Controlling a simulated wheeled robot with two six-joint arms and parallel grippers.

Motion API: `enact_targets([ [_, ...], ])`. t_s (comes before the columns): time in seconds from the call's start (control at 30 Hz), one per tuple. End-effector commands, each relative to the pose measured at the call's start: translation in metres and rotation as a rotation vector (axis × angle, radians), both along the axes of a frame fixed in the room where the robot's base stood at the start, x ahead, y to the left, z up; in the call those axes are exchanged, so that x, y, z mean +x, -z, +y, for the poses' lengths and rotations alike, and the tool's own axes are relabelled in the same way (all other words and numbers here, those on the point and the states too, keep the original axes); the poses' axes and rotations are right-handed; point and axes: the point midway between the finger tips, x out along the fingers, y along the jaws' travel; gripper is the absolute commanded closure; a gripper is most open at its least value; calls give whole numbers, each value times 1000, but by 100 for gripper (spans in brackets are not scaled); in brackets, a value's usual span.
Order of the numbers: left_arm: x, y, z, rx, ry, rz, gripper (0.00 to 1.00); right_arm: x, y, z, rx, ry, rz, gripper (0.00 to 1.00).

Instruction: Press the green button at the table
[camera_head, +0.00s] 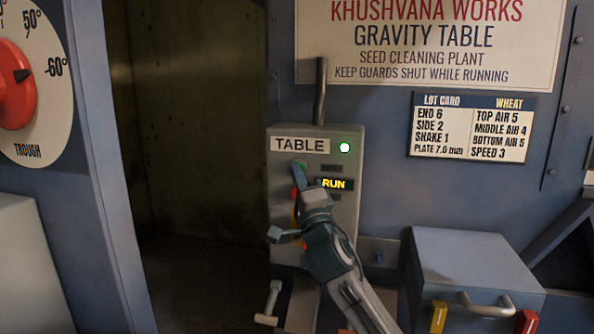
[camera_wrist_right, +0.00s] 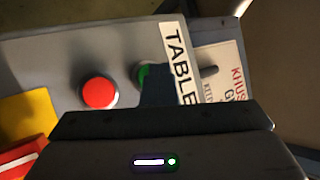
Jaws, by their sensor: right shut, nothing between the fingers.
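The table control box (camera_head: 347,215) is grey, labelled TABLE, with a lit green lamp (camera_head: 344,147) and a display reading RUN (camera_head: 335,184). The green button (camera_head: 300,164) is at its upper left, mostly hidden behind my right gripper (camera_head: 299,172). In the right wrist view the green button (camera_wrist_right: 144,76) shows partly behind the dark shut fingers (camera_wrist_right: 157,85), which overlap it. The fingertips appear at the button; I cannot tell contact for certain. A red button (camera_wrist_right: 99,92) sits beside it. My right gripper is shut and empty. My left gripper is not in view.
A yellow and red part (camera_wrist_right: 25,125) lies beyond the red button in the right wrist view. A grey box with yellow and red handles (camera_head: 470,270) stands at lower right. A dark doorway (camera_head: 185,150) opens left of the control box. A red trough dial (camera_head: 15,85) is at far left.

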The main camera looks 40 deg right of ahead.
Motion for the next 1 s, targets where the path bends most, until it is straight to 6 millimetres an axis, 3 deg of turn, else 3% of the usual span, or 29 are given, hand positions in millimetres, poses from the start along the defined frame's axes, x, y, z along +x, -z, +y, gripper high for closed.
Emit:
enact_targets([
  [0.63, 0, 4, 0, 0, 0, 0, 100, -11, 1, 13, 1, -1, 0, 100],
  [1.0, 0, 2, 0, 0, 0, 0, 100, -34, 1, 41, 4, -3, 0, 100],
])
